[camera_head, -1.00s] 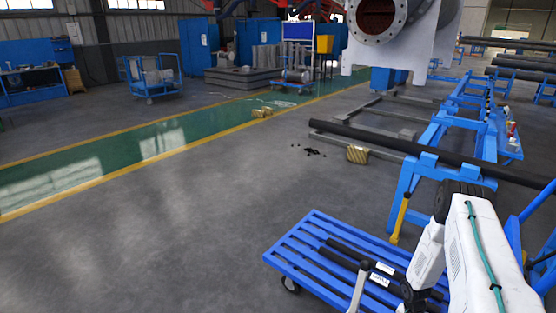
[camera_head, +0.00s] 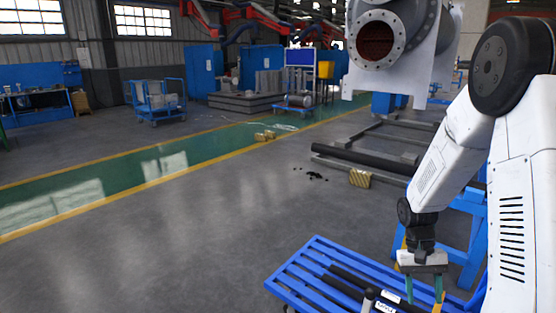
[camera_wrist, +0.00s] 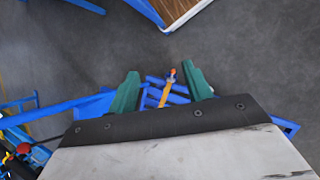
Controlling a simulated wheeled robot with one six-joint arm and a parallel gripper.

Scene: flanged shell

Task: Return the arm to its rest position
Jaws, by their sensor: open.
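My arm, white with black joints, stands at the right of the head view. My gripper (camera_head: 424,288) hangs from it, pointing down over the right part of the blue slatted cart (camera_head: 312,262). Its two green fingers are apart and nothing shows between them in grip. In the wrist view my gripper (camera_wrist: 160,85) also shows its green fingers spread. A yellow-orange handled thing (camera_wrist: 165,92) appears between them, farther below, over blue slats. Dark bars (camera_head: 350,284) lie on the cart.
The large flanged shell (camera_head: 380,38) is at the upper middle right. A yellow block (camera_head: 360,178) lies on the floor. Open grey floor (camera_head: 200,230) spreads to the left.

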